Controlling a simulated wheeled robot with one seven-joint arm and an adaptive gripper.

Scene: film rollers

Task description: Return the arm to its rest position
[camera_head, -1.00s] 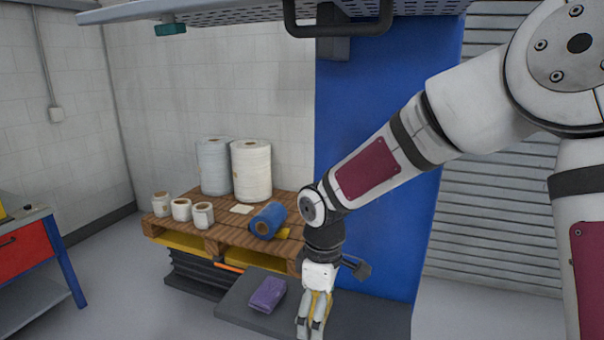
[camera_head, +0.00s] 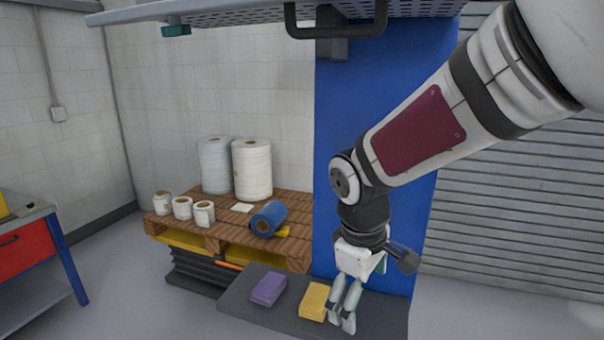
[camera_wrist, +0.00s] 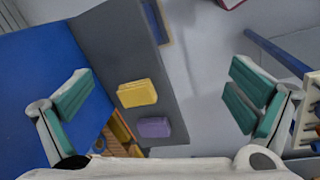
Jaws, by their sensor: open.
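My arm reaches in from the right of the head view, bent downward at the wrist. My gripper (camera_head: 343,310) points down over the dark grey platform at the foot of the blue panel. In the wrist view, the two green-padded fingers of my gripper (camera_wrist: 160,105) are wide apart with nothing between them. A yellow block (camera_head: 314,301) lies on the platform just left of my gripper and also shows in the wrist view (camera_wrist: 137,93). A purple block (camera_head: 268,289) lies left of the yellow one and also shows in the wrist view (camera_wrist: 154,127).
A wooden pallet (camera_head: 215,238) carries white rolls (camera_head: 252,170) and a blue roll (camera_head: 268,219). A blue panel (camera_head: 375,100) stands behind my arm. A perforated shelf with a black handle (camera_head: 335,30) hangs overhead. A red-drawer bench (camera_head: 25,252) is at left. Floor at lower right is clear.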

